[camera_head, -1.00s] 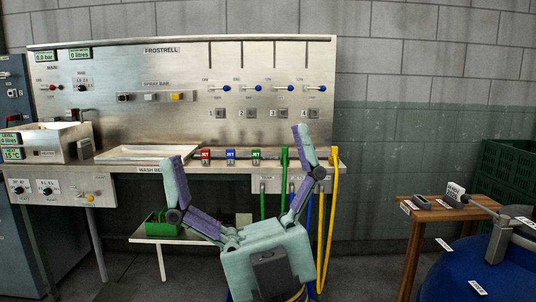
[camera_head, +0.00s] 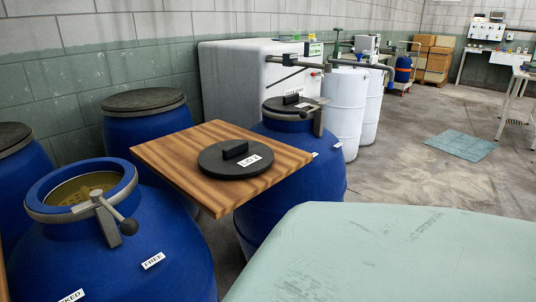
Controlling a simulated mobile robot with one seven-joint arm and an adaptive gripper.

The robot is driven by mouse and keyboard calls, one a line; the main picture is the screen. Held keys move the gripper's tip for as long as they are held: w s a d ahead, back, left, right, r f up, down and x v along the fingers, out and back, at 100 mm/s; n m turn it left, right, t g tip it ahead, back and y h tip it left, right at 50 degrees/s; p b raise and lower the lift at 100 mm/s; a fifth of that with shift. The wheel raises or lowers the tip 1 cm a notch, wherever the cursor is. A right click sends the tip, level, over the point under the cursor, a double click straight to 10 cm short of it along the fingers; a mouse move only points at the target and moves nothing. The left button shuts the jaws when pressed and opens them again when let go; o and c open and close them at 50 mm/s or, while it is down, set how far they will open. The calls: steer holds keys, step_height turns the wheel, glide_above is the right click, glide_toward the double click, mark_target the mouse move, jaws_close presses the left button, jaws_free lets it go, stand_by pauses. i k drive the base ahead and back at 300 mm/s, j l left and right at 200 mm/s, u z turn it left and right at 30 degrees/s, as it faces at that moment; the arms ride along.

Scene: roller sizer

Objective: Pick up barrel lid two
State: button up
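Barrel lid two (camera_head: 235,158) is a flat round black lid with a raised block handle and a white tag reading LID 2. It lies flat on a small wooden table (camera_head: 178,153) in the head view. My gripper's fingers are not in this view. Nothing covers the lid.
An open blue barrel (camera_head: 120,255) with a clamp lever stands at the front left. Lidded blue barrels stand behind the table (camera_head: 143,115) and to its right (camera_head: 300,160). A white tank (camera_head: 245,75) is behind. Open floor (camera_head: 410,120) lies right.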

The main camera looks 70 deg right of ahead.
mark_target(234, 159)
steer(key=z, duration=1.75)
steer(key=i+l+u, duration=0.1)
steer(key=l+u, duration=0.25)
steer(key=i+l+u, duration=0.1)
steer(key=l+u, duration=0.55)
steer(key=l, duration=0.1)
